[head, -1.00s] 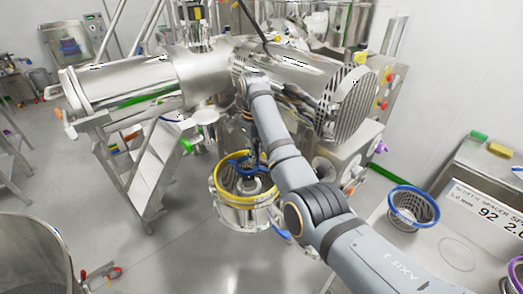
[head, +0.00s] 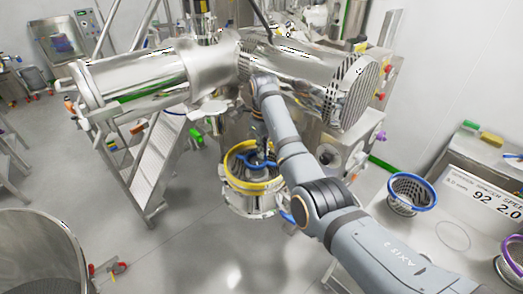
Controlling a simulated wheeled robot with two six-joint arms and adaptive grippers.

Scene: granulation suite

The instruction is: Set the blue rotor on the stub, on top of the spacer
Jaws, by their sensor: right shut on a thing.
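The blue rotor (head: 262,161) shows as blue arms inside the mouth of a round steel housing (head: 254,201) with a yellow rim (head: 245,187). My right gripper (head: 262,150) is dark, small and partly hidden behind my own forearm. It is shut on the rotor from above. The stub and the spacer under the rotor are hidden or too small to make out. I cannot tell whether the rotor touches them. My left gripper is not in view.
A bench at the right holds a blue-rimmed basket (head: 410,194), a purple-rimmed one (head: 512,262) and a spacer readout (head: 484,197). A large steel machine (head: 300,82) stands behind the housing. Steps (head: 157,165) stand left. A steel vessel (head: 38,255) is at the lower left.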

